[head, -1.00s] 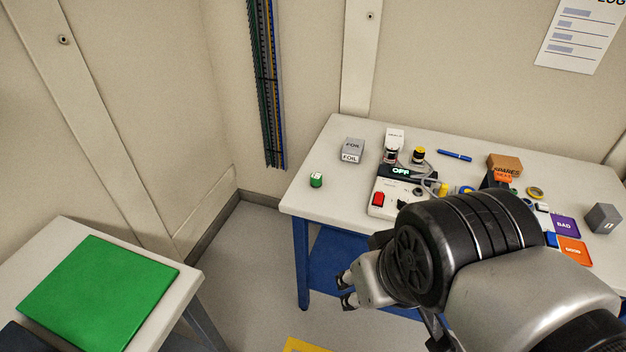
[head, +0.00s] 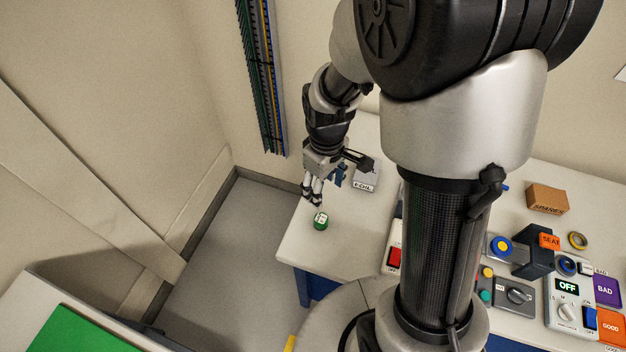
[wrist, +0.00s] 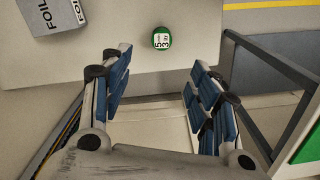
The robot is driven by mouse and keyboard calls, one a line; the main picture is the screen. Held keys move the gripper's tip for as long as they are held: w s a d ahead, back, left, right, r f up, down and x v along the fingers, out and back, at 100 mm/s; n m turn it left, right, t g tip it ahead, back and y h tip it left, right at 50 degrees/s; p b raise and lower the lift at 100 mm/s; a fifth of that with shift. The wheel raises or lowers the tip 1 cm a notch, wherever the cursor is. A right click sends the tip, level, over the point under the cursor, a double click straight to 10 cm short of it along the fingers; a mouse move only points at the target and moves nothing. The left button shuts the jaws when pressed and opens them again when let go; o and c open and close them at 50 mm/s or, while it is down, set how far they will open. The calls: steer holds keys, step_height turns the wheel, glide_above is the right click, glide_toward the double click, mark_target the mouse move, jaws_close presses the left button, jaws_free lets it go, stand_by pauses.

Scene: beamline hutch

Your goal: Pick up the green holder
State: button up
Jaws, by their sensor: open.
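The green holder (head: 320,221) is a small green cylinder with a white label on top. It stands upright near the left corner of the white table.
A grey foil box (head: 366,178) stands on the table (head: 297,248) just right of my gripper; it also shows in the wrist view (wrist: 52,14). A control box with a red switch (head: 395,257) is farther right. The table's left edge is close to the holder.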

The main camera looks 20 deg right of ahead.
steer(key=b, duration=0.4)
glide_above(321, 218)
steer(key=f, duration=1)
steer(key=shift+s+d+f, duration=0.15)
steer(key=shift+s+f, duration=0.05)
steer(key=shift+f, duration=0.1)
steer(key=shift+w+f+b, duration=0.15)
steer(key=shift+f+b, duration=1.05)
steer(key=shift+f, duration=1.9)
steer(key=shift+c, duration=0.6)
steer(key=c, duration=1.1)
